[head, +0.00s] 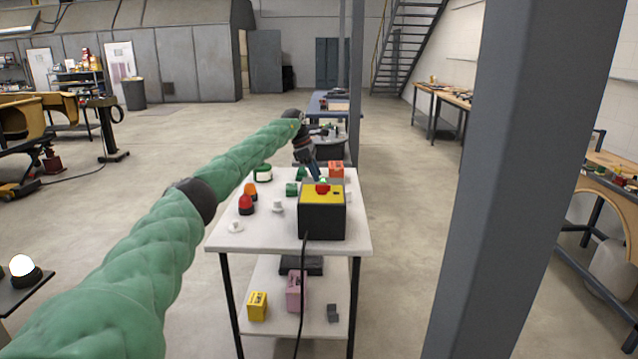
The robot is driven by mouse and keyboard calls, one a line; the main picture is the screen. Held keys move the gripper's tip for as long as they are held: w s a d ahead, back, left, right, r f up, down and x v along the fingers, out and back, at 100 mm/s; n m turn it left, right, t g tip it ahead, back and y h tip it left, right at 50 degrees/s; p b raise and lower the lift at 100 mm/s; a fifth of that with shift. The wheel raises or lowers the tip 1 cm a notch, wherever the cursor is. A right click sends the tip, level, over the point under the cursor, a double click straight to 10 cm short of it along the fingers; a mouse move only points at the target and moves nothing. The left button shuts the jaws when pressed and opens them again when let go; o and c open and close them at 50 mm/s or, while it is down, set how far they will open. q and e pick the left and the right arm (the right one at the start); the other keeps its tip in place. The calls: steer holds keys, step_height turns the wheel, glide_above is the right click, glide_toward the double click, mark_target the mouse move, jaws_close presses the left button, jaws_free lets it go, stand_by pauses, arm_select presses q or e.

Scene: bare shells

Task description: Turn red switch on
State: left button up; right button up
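The red switch (322,189) sits on the yellow top of a black box (322,222) near the front right of a white table (225,240). A small green spot shows just above the red part; I cannot tell what it is. My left arm, in a green sleeve, reaches in from the left and bends down over the table. My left gripper (315,172) points down just behind the switch, close to it. I cannot tell whether they touch. Its fingers are too small to read. My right gripper is not in view.
On the table stand a red dome (245,206), an orange dome (250,190), white knobs (278,207), green cylinders (263,173) and an orange box (336,170). A black cable (304,270) hangs from the box's front. A grey post (510,180) rises at the right.

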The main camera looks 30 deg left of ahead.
arm_select(q)
steer(key=v, duration=0.3)
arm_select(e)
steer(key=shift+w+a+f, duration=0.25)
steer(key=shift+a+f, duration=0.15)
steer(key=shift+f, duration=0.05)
